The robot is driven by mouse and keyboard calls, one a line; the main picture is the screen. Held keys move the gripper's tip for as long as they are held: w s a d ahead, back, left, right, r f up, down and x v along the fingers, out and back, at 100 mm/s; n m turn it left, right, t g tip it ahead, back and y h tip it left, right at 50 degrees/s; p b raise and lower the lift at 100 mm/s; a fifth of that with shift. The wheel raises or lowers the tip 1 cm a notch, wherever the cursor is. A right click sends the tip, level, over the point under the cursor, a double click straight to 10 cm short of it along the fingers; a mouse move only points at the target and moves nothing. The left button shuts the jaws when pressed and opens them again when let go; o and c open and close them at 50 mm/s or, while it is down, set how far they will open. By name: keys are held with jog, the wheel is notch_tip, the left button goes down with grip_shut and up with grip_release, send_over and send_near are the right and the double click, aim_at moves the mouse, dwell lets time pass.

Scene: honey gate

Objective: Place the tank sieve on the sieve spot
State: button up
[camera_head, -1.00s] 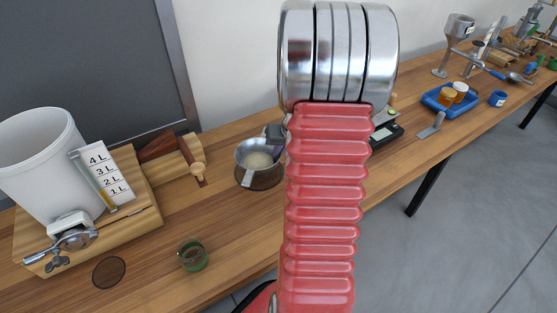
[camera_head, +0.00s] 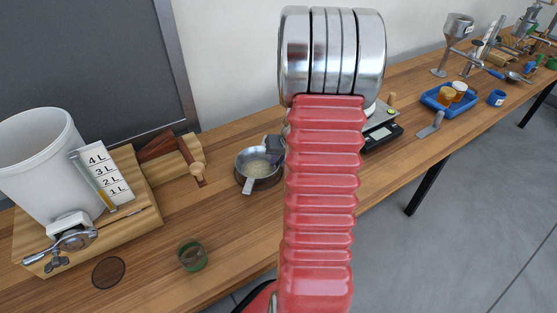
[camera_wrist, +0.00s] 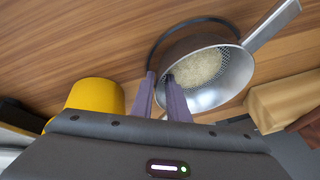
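The tank sieve (camera_head: 256,162), a metal bowl with pale mesh and a flat handle, is over a dark round spot (camera_head: 266,186) on the wooden bench. In the wrist view the sieve (camera_wrist: 222,85) looks tilted, its handle toward the upper right. The spot's dark rim (camera_wrist: 158,45) shows behind it. My gripper (camera_wrist: 161,76) has its two purple fingers on either side of the sieve's near wall, closed on it. In the head view only a dark bit of my gripper (camera_head: 273,142) shows beside my red arm. Whether the sieve touches the bench is unclear.
A white tank (camera_head: 40,160) with a level scale and metal gate stands on a wooden block at left. A second dark disc (camera_head: 108,272) and a green-based glass (camera_head: 192,255) are in front. A scale (camera_head: 383,132) and blue tray (camera_head: 440,100) are to the right.

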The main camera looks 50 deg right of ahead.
jog(key=shift+o, duration=0.7)
jog(key=shift+r, duration=0.1)
jog(key=shift+s+r, duration=0.25)
jog(key=shift+r, duration=0.3)
jog(key=v, duration=1.1)
jog(key=shift+a+f, duration=0.15)
